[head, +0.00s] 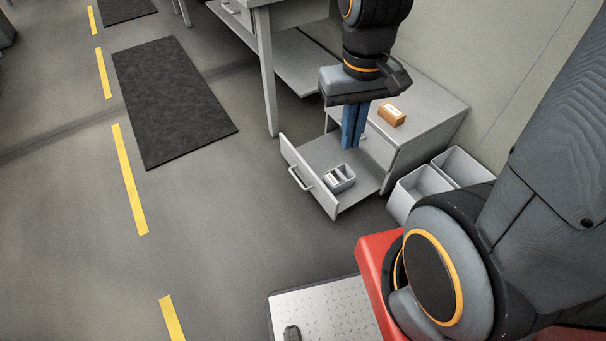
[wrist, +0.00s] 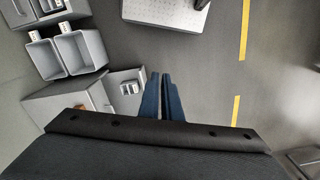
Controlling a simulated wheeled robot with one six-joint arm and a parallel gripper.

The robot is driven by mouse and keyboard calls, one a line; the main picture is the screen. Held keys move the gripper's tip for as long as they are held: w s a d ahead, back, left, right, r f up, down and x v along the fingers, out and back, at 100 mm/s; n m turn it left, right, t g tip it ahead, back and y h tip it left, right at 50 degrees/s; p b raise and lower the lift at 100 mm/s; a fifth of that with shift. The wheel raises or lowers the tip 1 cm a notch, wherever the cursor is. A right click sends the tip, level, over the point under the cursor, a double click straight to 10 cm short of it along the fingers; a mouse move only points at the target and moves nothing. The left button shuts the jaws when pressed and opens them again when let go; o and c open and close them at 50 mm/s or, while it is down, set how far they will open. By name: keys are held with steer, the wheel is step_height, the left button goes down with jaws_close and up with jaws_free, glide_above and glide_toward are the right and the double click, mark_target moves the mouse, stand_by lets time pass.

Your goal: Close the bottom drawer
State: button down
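The bottom drawer (head: 300,175) stands pulled out of the low grey cabinet (head: 432,115), its front and bar handle facing left in the head view. A small grey divided box (head: 340,180) lies inside it. The open drawer also shows in the wrist view (wrist: 122,104), left of my fingers, with the box (wrist: 129,88) inside. My gripper (head: 353,145) points down beside the cabinet front, in front of the open drawer's rear part in the head view. Its two blue fingers (wrist: 161,76) are together with nothing seen between them. Whether they touch the drawer cannot be told.
An orange-brown box (head: 391,115) sits on the cabinet top. Two grey bins (head: 418,186) stand beside the cabinet. A desk (head: 268,75) stands behind it. The floor left of the drawer is clear up to a dark mat (head: 170,98) and a yellow dashed line (head: 130,180).

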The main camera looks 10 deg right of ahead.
steer(key=w+a+f+n+t+h+b, duration=0.1)
steer(key=w+a+f+n+h+b, duration=0.2)
steer(key=w+f+n+b, duration=1.1)
steer(key=w+a+f+t+h+b, duration=0.1)
steer(key=w+a+f+h+b, duration=0.5)
steer(key=f, duration=1.8)
steer(key=w+a+f+n+t+b, duration=0.1)
steer(key=w+f+n+b, duration=0.7)
steer(key=w+f+b, duration=0.85)
steer(key=b, duration=0.1)
glide_toward(313, 177)
step_height(313, 177, down, 4)
steer(key=d, duration=0.1)
steer(key=d+b, duration=0.1)
steer(key=d, duration=0.1)
steer(key=shift+w, duration=0.3)
steer(key=shift+w+d+r+b, duration=0.15)
steer(key=shift+d+b, duration=0.15)
steer(key=shift+d, duration=0.15)
